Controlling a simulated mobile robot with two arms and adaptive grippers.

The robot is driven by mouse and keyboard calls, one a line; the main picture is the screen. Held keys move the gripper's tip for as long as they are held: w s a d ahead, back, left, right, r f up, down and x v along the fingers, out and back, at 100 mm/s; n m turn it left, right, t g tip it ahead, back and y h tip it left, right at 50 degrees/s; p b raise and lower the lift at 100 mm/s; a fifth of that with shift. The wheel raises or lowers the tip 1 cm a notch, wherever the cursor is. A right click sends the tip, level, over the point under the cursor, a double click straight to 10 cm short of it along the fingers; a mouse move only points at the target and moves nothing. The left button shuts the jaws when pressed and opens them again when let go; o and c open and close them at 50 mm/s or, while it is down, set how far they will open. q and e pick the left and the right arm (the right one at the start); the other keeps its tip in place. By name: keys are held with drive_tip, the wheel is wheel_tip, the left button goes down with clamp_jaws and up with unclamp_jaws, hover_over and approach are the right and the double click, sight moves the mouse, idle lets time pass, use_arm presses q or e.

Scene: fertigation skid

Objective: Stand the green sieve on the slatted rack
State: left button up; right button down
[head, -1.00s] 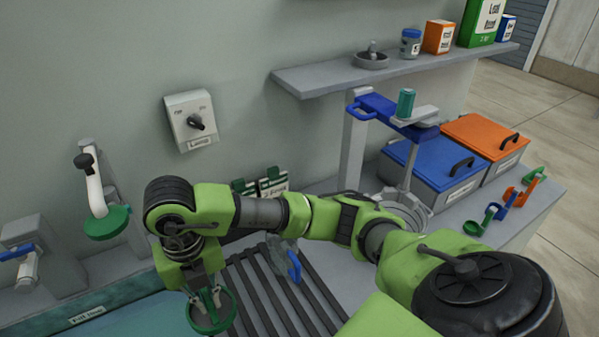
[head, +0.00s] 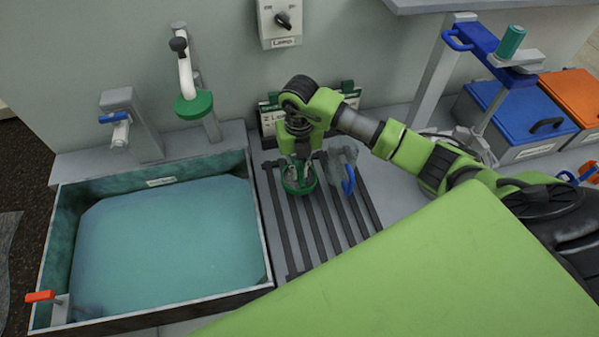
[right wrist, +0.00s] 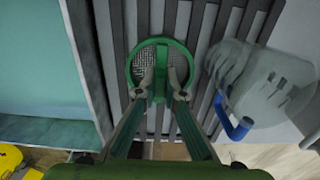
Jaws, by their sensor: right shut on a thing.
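The green sieve (head: 299,181) is a round green ring with a grey mesh, seen from above in the right wrist view (right wrist: 135,68). The sieve is over the back left part of the slatted rack (head: 303,240), whose dark slats run beside the basin. I cannot tell whether the sieve touches the slats. My left gripper is not in view.
A clear jug with a blue handle (head: 348,180) stands on the rack just right of the sieve. A basin of teal water (head: 165,245) lies to the left. Small green-edged cards (head: 268,115) lean against the wall behind. The rack's front slats are bare.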

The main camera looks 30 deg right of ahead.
sight(300, 176)
wheel_tip(300, 176, down, 2)
drive_tip(key=shift+s+d+f+p, duration=0.1)
drive_tip(key=shift+f+p, duration=0.05)
drive_tip(key=shift+p, duration=0.65)
drive_tip(key=shift+f, duration=0.35)
drive_tip(key=shift+f, duration=0.1)
drive_tip(key=shift+f, duration=0.15)
drive_tip(key=c, duration=2.1)
unclamp_jaws()
drive_tip(key=shift+c, duration=0.2)
